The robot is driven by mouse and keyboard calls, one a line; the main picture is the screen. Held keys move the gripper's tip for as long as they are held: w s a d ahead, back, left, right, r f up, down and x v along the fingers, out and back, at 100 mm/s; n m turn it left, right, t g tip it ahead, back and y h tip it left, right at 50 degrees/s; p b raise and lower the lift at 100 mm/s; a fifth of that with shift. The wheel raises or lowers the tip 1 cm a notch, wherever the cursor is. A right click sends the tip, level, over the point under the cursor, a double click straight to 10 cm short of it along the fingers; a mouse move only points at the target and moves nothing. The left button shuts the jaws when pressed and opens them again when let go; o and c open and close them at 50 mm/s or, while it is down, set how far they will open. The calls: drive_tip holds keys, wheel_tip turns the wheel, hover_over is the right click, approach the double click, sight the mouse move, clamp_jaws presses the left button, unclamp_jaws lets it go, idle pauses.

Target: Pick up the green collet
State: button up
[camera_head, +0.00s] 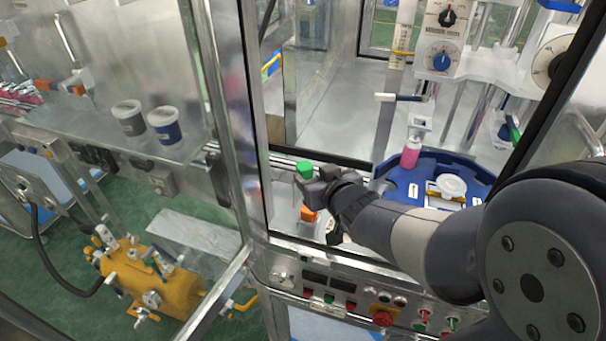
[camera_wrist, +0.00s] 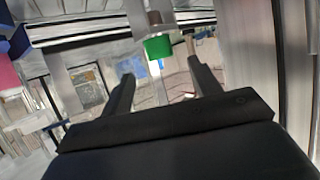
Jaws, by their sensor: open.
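The green collet (camera_head: 304,168) shows as a small green block just beyond the tip of my gripper (camera_head: 318,184) in the head view. In the wrist view the green collet (camera_wrist: 158,47) is at the upper middle, below a round metal piece (camera_wrist: 155,24). My gripper (camera_wrist: 160,82) is open, with its two dark fingers spread apart. The collet lies ahead of the fingertips and between their lines in the picture. Nothing is held between the fingers. Whether a finger touches the collet cannot be told.
A blue rotary fixture (camera_head: 390,175) with a pink can (camera_head: 411,152) stands right of my gripper. An orange piece (camera_head: 308,213) sits below my gripper. A metal frame post (camera_head: 236,110) is close on the left. A control panel (camera_head: 340,300) runs along the front.

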sight(307, 170)
drive_tip(key=shift+x, duration=1.05)
drive_tip(key=shift+f+p+x, duration=0.2)
drive_tip(key=shift+p+x, duration=0.15)
drive_tip(key=shift+x, duration=2.25)
drive_tip(key=shift+s, duration=0.15)
drive_tip(key=shift+c, duration=0.2)
drive_tip(key=c, duration=1.2)
wheel_tip(307, 170, up, 10)
drive_tip(key=p, duration=0.3)
